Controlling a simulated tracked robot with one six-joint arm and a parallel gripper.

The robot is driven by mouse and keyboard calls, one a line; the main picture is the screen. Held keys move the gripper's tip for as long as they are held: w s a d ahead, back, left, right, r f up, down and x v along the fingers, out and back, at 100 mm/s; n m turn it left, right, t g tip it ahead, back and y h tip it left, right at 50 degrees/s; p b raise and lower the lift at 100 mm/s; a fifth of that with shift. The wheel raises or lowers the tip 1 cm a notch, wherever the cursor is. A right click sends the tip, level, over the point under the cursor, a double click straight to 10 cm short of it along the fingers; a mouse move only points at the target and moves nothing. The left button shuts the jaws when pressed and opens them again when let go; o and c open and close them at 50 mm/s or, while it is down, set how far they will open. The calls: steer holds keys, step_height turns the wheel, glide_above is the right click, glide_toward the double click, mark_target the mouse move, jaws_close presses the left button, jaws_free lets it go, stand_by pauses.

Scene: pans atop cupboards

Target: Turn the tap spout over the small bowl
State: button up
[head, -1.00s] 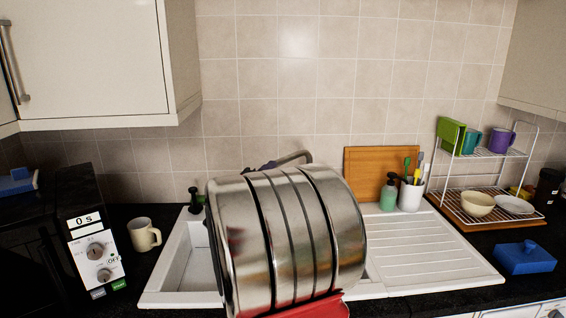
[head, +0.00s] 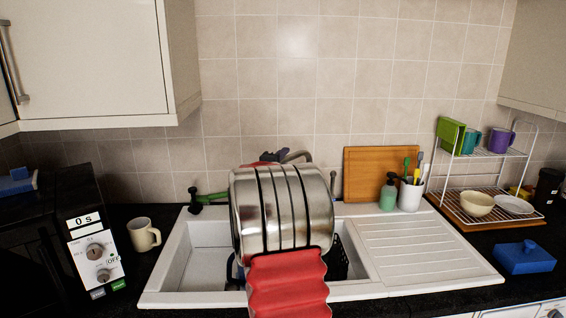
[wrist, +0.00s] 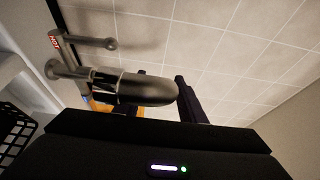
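The tap's grey spout (head: 298,155) shows behind my arm in the head view. In the wrist view the metal spout (wrist: 140,88) runs from its upright at the left toward the right. My gripper (wrist: 168,92) has two dark fingers apart, one on the right of the spout's end and the other partly hidden behind the spout. I cannot tell whether either touches it. Part of the gripper (head: 268,157) shows in the head view. The white sink (head: 205,262) has a large left bowl. A smaller compartment with a black basket (head: 340,262) is partly hidden by my arm.
A green soap bottle (head: 388,196), white utensil cup (head: 410,196) and wooden board (head: 372,172) stand behind the drainer (head: 425,250). A cream dish (head: 478,204) is on the rack. A mug (head: 143,234) stands left of the sink.

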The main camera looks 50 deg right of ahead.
steer(key=shift+c, duration=0.2)
jaws_close()
stand_by(0.3)
steer(key=shift+f, duration=0.1)
